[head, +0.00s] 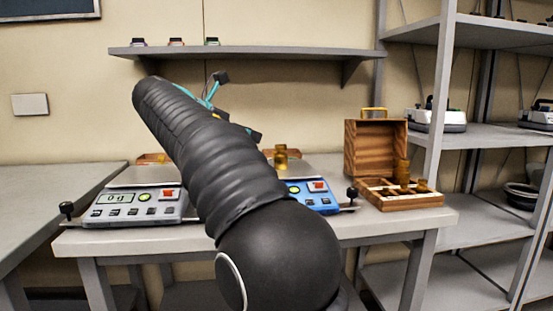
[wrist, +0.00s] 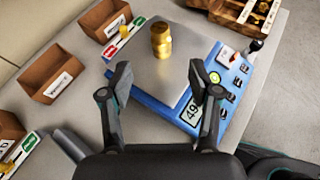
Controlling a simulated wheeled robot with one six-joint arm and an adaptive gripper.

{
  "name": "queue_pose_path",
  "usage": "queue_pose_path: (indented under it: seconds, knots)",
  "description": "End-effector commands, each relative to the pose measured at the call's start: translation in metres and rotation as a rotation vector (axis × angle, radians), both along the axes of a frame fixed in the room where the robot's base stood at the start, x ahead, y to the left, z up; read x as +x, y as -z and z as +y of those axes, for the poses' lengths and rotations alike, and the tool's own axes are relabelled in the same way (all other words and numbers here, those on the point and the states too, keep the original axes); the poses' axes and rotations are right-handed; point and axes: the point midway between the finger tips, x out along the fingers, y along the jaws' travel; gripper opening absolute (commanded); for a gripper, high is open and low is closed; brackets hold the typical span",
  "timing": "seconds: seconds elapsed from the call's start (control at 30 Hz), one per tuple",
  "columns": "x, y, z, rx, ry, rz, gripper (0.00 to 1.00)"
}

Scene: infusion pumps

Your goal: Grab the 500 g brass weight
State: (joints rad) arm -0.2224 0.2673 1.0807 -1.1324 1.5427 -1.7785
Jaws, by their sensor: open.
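A brass weight (wrist: 161,42) stands upright on the metal pan of the blue scale (wrist: 150,92). It also shows in the head view (head: 281,158), just right of my arm; no mass marking is readable on it. More brass weights (head: 402,172) stand in the open wooden case (head: 375,145) on the right, one clearly taller than the others. My gripper (wrist: 158,76) is open and empty, its fingertips apart over the near part of the blue scale, short of the weight. In the head view my arm hides much of the blue scale.
A grey scale (head: 134,208) reading 0 g stands left on the table (head: 380,226). Brown labelled bins (wrist: 62,78) line the left in the wrist view. A wall shelf (head: 250,53) is above, and a grey rack (head: 445,90) stands at the right.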

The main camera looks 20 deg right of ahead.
Motion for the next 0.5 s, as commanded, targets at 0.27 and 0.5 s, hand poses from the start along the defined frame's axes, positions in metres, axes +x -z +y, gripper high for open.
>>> queue_pose_path:
  seconds: [0.27,0.5]
  knots:
    - [0.012,0.003,-0.018,-0.045,0.000,0.037,0.62]
    - [0.025,0.020,-0.056,-0.042,0.000,0.036,0.62]
